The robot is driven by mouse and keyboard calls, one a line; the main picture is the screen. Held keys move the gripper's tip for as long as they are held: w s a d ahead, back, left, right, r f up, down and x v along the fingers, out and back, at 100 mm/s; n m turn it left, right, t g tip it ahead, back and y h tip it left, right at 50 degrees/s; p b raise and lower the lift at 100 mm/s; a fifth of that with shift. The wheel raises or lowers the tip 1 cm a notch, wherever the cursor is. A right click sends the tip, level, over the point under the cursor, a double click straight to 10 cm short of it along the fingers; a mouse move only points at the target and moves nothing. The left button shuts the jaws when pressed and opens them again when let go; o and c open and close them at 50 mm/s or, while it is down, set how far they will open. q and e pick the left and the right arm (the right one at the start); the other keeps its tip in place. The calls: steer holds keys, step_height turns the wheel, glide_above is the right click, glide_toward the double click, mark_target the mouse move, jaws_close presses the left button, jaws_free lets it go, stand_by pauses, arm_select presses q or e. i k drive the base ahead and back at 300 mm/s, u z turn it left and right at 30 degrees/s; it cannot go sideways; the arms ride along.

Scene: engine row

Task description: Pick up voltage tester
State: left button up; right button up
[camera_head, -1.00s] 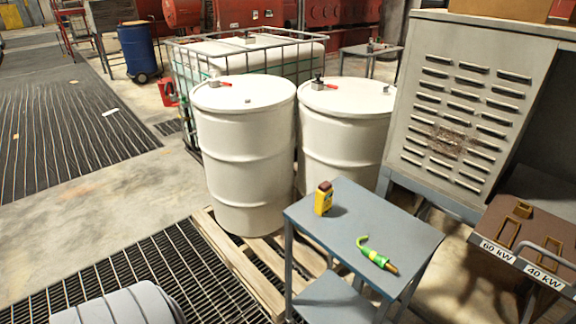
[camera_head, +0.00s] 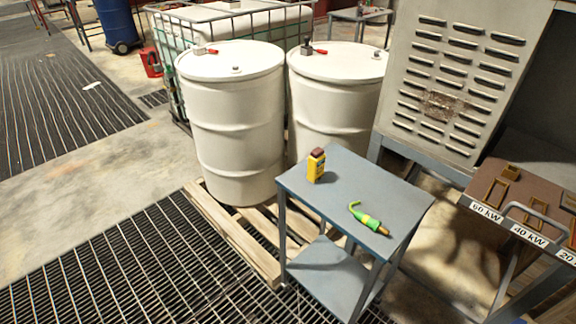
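A green hand tool (camera_head: 369,219) with a thin curled green end and an orange-brown tip lies on the top of a small blue-grey table (camera_head: 335,202), near its right side. A small upright yellow case (camera_head: 316,167) with a dark red-brown top stands near the table's back left edge. I cannot tell for sure from their looks which of the two is the voltage tester. They stand apart, and nothing touches either one. Neither of my grippers is in view.
Two white drums (camera_head: 233,125) stand on a wooden pallet (camera_head: 236,232) behind the table. A louvered grey cabinet (camera_head: 447,84) and a brown panel with kW labels (camera_head: 527,212) are at the right. Floor grating (camera_head: 130,262) lies open at the left.

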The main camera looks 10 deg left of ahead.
mark_target(316, 161)
steer(key=k, duration=0.5)
steer(key=z, duration=1.15)
steer(key=i, duration=0.6)
steer(key=u, duration=0.25)
